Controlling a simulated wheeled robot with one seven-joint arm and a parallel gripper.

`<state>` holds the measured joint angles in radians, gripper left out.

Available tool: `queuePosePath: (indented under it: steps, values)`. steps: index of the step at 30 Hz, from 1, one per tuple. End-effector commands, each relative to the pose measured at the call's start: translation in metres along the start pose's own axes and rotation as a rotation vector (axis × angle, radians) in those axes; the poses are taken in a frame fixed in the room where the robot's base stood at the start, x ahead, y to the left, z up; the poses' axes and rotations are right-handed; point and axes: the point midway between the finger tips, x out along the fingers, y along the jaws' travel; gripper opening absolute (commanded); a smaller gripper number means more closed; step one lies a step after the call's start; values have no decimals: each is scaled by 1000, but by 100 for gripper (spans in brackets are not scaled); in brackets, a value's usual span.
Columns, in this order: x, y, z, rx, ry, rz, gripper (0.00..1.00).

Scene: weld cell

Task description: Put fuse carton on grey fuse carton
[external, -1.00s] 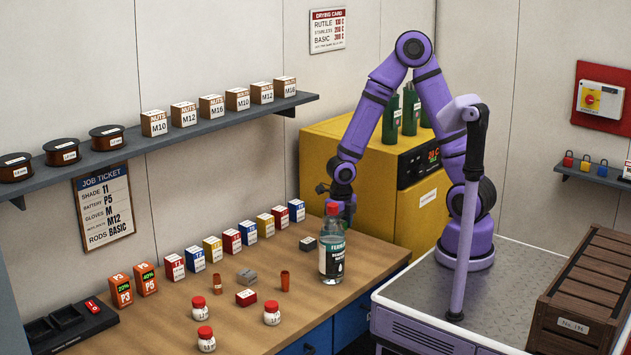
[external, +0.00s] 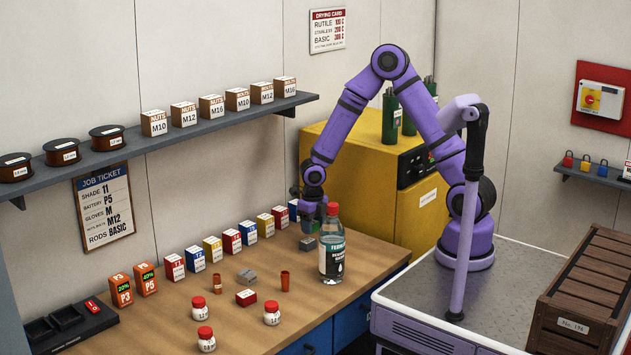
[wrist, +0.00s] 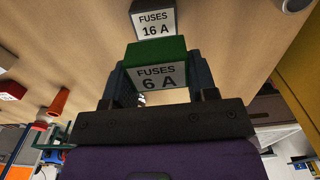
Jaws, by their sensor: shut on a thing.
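A green fuse carton labelled "FUSES 6 A" (wrist: 155,62) is between the fingers of my gripper (wrist: 156,80) in the wrist view. My gripper is shut on it and holds it above the bench. In the external view my gripper (external: 312,218) is over the bench, left of the bottle, and the green carton is small there. The dark grey fuse carton labelled "FUSES 16 A" (wrist: 154,18) sits on the bench just beyond the held carton in the wrist view. It also shows in the external view (external: 307,244), just below my gripper. The two cartons look apart.
A clear bottle with a red cap (external: 332,250) stands close to the right of the grey carton. A row of coloured cartons (external: 232,240) runs along the wall. Red-lidded jars (external: 272,312), a small red carton (external: 246,298) and orange cups lie toward the front.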

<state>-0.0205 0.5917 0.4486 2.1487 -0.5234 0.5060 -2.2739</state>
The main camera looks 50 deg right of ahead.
Motion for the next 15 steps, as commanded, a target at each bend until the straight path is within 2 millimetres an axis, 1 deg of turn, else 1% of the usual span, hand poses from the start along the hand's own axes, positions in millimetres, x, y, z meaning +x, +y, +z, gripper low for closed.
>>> queuePosePath:
  steps: [1,3,7,15]
  values:
    - [1,1,6,1,1,0,29]
    - [1,2,10,1,1,0,29]
    - [5,3,12,0,1,0,29]
    - [36,3,12,-2,2,-1,29]
